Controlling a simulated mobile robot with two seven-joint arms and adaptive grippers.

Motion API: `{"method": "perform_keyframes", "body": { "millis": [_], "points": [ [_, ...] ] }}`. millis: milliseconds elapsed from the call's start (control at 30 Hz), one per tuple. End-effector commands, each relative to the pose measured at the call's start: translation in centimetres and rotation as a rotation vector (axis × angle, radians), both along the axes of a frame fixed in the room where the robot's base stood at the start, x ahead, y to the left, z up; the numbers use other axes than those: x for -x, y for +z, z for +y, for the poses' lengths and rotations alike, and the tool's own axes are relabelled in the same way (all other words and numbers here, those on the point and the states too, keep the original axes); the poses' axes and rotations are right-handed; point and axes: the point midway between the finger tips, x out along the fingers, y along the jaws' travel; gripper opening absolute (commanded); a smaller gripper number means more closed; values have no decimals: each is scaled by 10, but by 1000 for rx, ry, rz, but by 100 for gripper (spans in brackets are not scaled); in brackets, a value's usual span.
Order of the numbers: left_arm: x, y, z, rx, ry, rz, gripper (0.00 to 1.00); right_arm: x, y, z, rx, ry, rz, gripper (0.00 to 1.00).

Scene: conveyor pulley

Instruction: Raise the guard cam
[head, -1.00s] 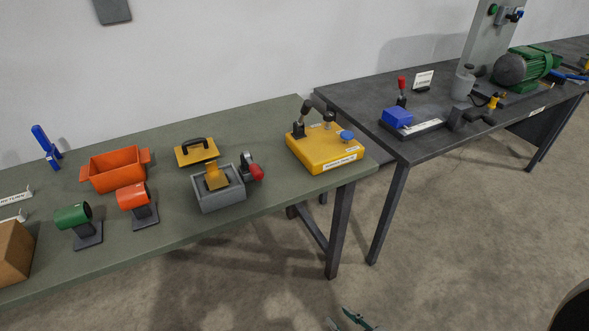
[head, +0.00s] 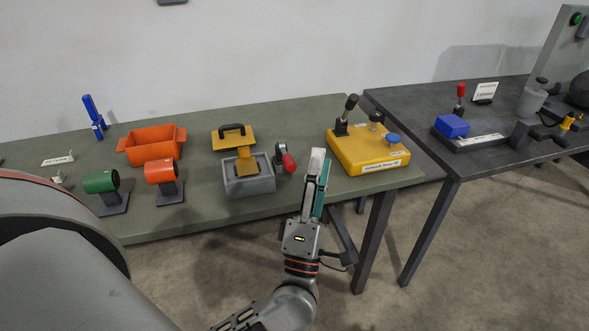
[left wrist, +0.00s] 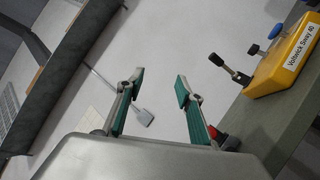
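A small cam lever with a red knob (head: 289,163) stands at the right side of a grey open box (head: 249,183); I take it as the guard cam, though no label shows this. A yellow block (head: 246,162) sits in the box. My left gripper (head: 317,165) is just right of the red knob in the head view, apart from it, over the table's front edge. In the left wrist view, the gripper (left wrist: 158,88) has its green-padded fingers apart with nothing between them. Part of the red knob (left wrist: 217,134) shows behind the right finger. My right gripper is not in view.
A yellow unit (head: 367,150) with a black lever and knobs stands close to the right. A yellow plate with a black handle (head: 233,136) lies behind the box. An orange bin (head: 152,145) and green and orange rollers are at left. A dark table (head: 420,105) stands at right.

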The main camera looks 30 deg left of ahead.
Motion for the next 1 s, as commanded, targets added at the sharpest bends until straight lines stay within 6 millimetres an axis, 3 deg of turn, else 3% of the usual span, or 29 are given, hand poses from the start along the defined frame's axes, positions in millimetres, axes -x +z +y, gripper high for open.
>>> {"method": "perform_keyframes", "body": {
  "millis": [33, 100, 200, 400, 500, 667, 1000],
  "points": [
    [-4, -4, 16, 153, 1, -47, 36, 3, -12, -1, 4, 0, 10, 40],
    [-8, -9, 40, 379, 4, -108, 36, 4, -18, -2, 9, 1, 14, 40],
    [-16, -30, 65, 680, 9, -169, 36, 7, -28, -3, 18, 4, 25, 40],
    [-32, -82, 79, 1116, 28, -211, 36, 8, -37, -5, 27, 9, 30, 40],
    [-36, -98, 78, 1231, 38, -215, 36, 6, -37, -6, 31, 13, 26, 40],
    [-43, -106, 80, 1295, 43, -215, 36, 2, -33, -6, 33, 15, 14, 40],
    [-74, -105, 118, 1292, 45, -218, 36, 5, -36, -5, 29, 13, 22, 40]
  ]
}}
